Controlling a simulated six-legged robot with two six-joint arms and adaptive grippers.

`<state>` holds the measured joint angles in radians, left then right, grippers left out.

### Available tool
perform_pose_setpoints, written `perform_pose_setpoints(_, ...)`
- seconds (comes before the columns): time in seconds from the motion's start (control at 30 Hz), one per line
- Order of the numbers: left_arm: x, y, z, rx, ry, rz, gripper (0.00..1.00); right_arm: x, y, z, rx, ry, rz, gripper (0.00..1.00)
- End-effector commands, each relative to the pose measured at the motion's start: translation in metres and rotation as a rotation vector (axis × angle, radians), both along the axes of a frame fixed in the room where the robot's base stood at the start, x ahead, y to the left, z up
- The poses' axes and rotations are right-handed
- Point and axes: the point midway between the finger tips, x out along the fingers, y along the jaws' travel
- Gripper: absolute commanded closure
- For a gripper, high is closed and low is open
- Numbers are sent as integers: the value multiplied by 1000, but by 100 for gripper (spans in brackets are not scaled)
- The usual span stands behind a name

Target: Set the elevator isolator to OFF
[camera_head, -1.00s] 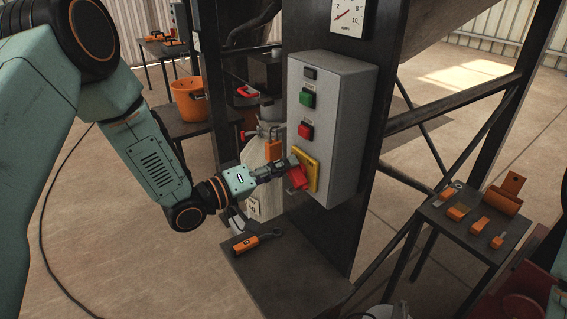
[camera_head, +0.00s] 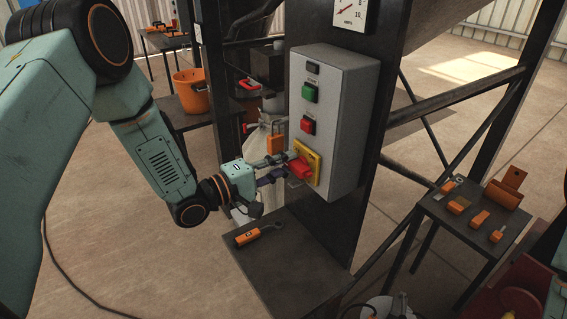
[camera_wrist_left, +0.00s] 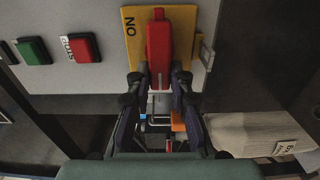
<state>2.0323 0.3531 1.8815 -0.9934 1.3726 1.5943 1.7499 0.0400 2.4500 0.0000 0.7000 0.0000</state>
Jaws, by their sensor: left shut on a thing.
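The elevator isolator is a red handle (camera_head: 300,169) on a yellow plate (camera_head: 314,160), low on the grey control box. In the left wrist view the red handle (camera_wrist_left: 158,45) stands upright in the picture, across the yellow plate (camera_wrist_left: 131,45). The word ON shows on the plate to the left of the handle; no OFF mark is readable. My left gripper (camera_head: 284,167) reaches the handle from the left. In the left wrist view its fingers (camera_wrist_left: 160,78) close on both sides of the handle's near end. My right gripper is out of view.
Green (camera_head: 309,93) and red (camera_head: 307,125) push buttons sit above the isolator on the grey box (camera_head: 343,120). An orange padlock (camera_head: 275,144) hangs behind my gripper. An orange tool (camera_head: 252,236) lies on the dark table (camera_head: 290,265) below. A side table (camera_head: 455,228) holds several orange items.

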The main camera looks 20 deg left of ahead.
Motion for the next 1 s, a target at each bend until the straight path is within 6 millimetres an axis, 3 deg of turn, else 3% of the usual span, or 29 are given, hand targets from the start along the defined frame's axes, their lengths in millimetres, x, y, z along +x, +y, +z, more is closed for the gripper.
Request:
perform_pose_setpoints(0.47, 1, 1, 1, -12, 6, 3, 100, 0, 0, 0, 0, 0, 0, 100)
perform_pose_setpoints(0.5, 1, 1, 1, -12, 6, 3, 76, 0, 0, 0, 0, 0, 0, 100)
perform_pose_setpoints(0.7, 1, 0, 0, -11, 6, 2, 59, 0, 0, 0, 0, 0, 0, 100)
perform_pose_setpoints(1.0, 0, 0, 0, -9, 7, 1, 57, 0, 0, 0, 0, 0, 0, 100)
